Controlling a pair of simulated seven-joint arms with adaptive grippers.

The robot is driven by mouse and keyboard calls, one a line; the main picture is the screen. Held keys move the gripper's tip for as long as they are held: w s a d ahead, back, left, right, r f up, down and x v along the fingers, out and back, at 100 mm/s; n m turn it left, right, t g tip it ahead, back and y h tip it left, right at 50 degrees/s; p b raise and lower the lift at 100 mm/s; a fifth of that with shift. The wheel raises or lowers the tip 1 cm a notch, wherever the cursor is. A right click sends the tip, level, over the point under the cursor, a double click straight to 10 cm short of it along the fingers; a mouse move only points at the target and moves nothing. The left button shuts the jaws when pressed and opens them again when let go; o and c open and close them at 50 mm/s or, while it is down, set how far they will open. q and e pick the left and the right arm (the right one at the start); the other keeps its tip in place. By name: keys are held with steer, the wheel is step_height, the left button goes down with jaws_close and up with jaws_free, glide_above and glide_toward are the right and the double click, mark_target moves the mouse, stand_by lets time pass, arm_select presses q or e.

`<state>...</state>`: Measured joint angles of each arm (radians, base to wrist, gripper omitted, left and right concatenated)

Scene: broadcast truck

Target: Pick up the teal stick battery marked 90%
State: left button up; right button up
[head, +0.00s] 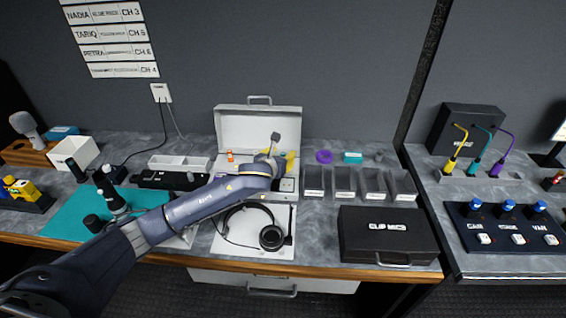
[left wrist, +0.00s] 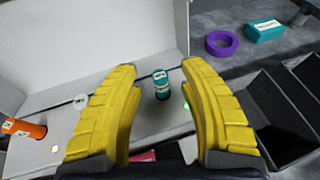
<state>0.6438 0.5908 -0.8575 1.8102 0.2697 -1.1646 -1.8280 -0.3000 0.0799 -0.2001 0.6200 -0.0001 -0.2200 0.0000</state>
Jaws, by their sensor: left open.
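The teal stick battery (left wrist: 161,86) stands upright in a grey charger panel (left wrist: 60,115) inside an open white case. It has a white label whose text is too small to read. My left gripper (left wrist: 160,100) is open, with its yellow fingers on either side of the battery in the picture; I cannot tell whether they touch it. In the head view my left gripper (head: 286,157) is over the case (head: 258,128) and hides the battery. An orange battery (left wrist: 24,128) stands at the panel's left, also in the head view (head: 230,156). My right gripper is not in view.
Right of the case are a purple tape ring (left wrist: 222,44), a teal box (left wrist: 264,30) and several dark open bins (left wrist: 285,125). Headphones (head: 271,237) lie in front of the case. A black case (head: 388,235) is at front right. The case lid (left wrist: 75,45) rises behind.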

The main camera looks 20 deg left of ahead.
arm_select(q)
steer(key=shift+w+f, duration=0.25)
steer(key=shift+w, duration=0.3)
steer(key=shift+c, duration=0.3)
jaws_close()
